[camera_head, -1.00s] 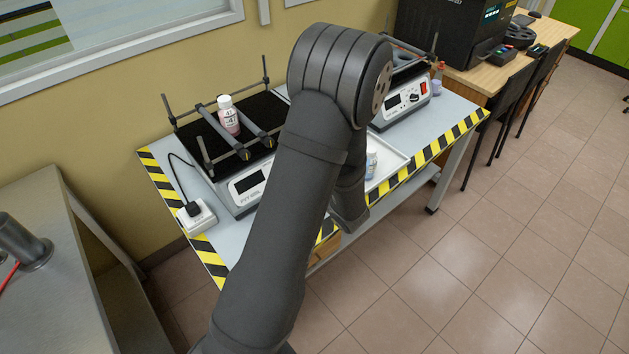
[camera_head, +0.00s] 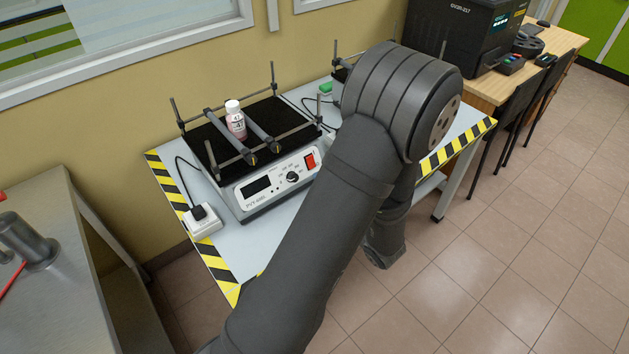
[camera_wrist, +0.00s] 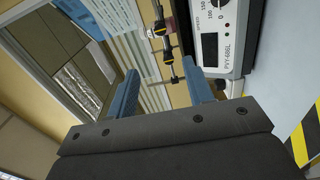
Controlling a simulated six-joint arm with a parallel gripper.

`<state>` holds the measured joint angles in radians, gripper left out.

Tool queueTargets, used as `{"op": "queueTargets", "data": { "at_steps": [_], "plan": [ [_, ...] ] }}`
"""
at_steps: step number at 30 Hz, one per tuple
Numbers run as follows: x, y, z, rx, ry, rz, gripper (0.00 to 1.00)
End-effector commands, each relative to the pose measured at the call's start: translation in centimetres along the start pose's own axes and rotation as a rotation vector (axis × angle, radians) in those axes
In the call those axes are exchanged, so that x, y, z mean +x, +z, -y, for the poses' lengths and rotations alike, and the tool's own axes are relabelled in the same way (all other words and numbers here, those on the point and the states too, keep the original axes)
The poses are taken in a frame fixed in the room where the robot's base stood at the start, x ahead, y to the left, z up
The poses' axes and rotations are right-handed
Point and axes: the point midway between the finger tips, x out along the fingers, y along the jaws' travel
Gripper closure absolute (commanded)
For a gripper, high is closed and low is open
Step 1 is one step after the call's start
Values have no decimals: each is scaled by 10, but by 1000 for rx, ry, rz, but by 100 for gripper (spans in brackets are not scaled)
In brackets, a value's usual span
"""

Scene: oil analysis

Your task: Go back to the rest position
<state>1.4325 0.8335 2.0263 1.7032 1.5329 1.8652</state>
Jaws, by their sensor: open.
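My gripper shows in the wrist view (camera_wrist: 160,92), with its two blue fingers spread apart and nothing between them. It faces the shaker (camera_wrist: 225,40) and the wall and window behind it. In the head view my arm blocks the gripper from sight. The left shaker (camera_head: 262,180) stands on the table with its display and red switch facing front. A small white-capped bottle with a pink label (camera_head: 236,122) stands upright on its black platform between the bars, apart from my arm.
The light table (camera_head: 222,243) has a yellow-black striped edge. A white power adapter (camera_head: 203,222) sits left of the shaker. My arm covers much of the table's right half. A metal bench (camera_head: 50,215) stands at left, and black chairs (camera_head: 505,110) at right. Open floor lies in front.

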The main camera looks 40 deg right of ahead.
Motion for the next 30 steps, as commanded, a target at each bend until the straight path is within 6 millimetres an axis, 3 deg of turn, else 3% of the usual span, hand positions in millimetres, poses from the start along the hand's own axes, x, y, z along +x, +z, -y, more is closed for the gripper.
{"op": "queueTargets", "data": {
  "at_steps": [8,14,30],
  "plan": [
    [1,0,0,0,0,0,53],
    [12,0,0,-1,0,-3,53],
    [94,-1,0,0,0,-5,53]
  ]
}}
